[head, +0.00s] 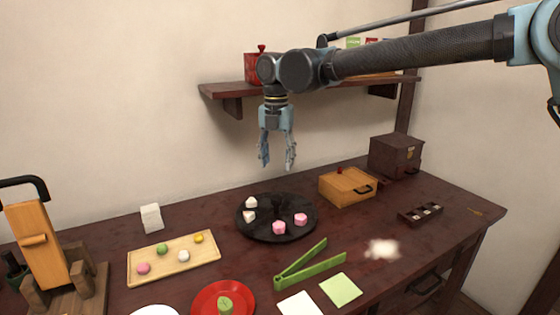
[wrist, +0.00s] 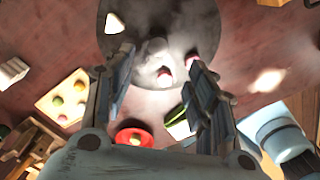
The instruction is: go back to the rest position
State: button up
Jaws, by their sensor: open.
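My gripper (head: 277,160) hangs pointing down from my arm, above the back of a dark wooden table (head: 350,240). Its two fingers are apart and nothing is between them in the head view. Beneath it is a round black tray (head: 268,233) with a central knob, holding two white pieces and two pink pieces (head: 279,228). The gripper is well clear of the tray. In the wrist view my open gripper (wrist: 160,75) frames the near part of the tray (wrist: 190,22), which is partly hidden by the fingers.
A shelf (head: 225,88) with a red container is on the wall behind my gripper. A wooden tray (head: 135,272) with small sweets, a red plate (head: 205,300), green tongs (head: 308,268), a yellow-brown box (head: 345,190) and a dark chest (head: 393,155) stand on the table.

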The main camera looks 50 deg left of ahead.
dwell(0.3)
jog(key=w+d+r+m, duration=0.2)
jog(key=w+d+m, duration=0.3)
jog(key=w+d, duration=0.5)
jog(key=w+d+r+m, duration=0.1)
jog(key=w+d+m, duration=0.4)
jog(key=w+d, duration=0.5)
jog(key=w+d+f+m, duration=0.1)
jog(key=w+d+m, duration=0.4)
jog(key=d, duration=0.4)
jog(key=w+d+m, duration=0.4)
jog(key=w+d, duration=0.2)
jog(key=d, duration=0.4)
jog(key=s+d+f+m+t, duration=0.1)
jog(key=d+f+m, duration=0.3)
jog(key=d, duration=0.7)
jog(key=d+f+m, duration=0.2)
jog(key=d+m, duration=0.4)
jog(key=d, duration=0.4)
jog(key=s+d+f+m+t, duration=0.1)
jog(key=s+d+f+m, duration=0.9)
jog(key=d+f+m, duration=0.2)
jog(key=shift+s+d+f, duration=0.2)
jog(key=shift+d+f, duration=0.5)
jog(key=shift+d, duration=0.35)
